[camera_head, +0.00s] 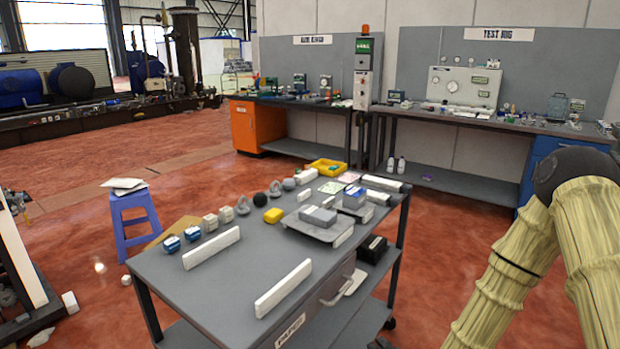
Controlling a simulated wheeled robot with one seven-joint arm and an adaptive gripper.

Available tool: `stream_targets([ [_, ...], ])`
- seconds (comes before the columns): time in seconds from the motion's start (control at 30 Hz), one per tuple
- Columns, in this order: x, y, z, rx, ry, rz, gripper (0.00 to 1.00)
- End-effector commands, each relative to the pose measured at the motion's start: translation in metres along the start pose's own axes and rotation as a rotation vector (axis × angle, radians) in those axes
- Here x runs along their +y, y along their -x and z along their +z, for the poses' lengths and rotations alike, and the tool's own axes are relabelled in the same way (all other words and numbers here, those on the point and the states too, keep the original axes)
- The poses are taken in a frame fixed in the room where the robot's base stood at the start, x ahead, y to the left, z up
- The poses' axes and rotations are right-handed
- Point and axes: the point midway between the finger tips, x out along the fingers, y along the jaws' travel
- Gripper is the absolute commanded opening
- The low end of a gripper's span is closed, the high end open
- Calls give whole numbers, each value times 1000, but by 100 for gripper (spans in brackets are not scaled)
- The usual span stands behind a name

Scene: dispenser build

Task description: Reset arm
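My arm, in a pale yellow ribbed sleeve with a dark joint at its top, shows at the right side of the camera_head view. It bends at that joint, and both of its visible sections run down out of the bottom edge. My gripper is not in the picture, so what it holds is hidden. The arm stands to the right of the grey cart (190,290), and a strip of red floor shows between them in the picture.
Workbenches (490,120) line the back wall. Red floor (90,165) is open at left.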

Motion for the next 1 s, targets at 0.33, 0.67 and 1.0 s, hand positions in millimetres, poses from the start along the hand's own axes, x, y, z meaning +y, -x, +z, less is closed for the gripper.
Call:
stream_targets([
  [0.33, 138, 116, 87, -369, 479, 487, 0],
  [0.67, 214, 256, 119, -779, 813, 788, 0],
  [1.0, 228, 294, 122, -896, 884, 848, 0],
])
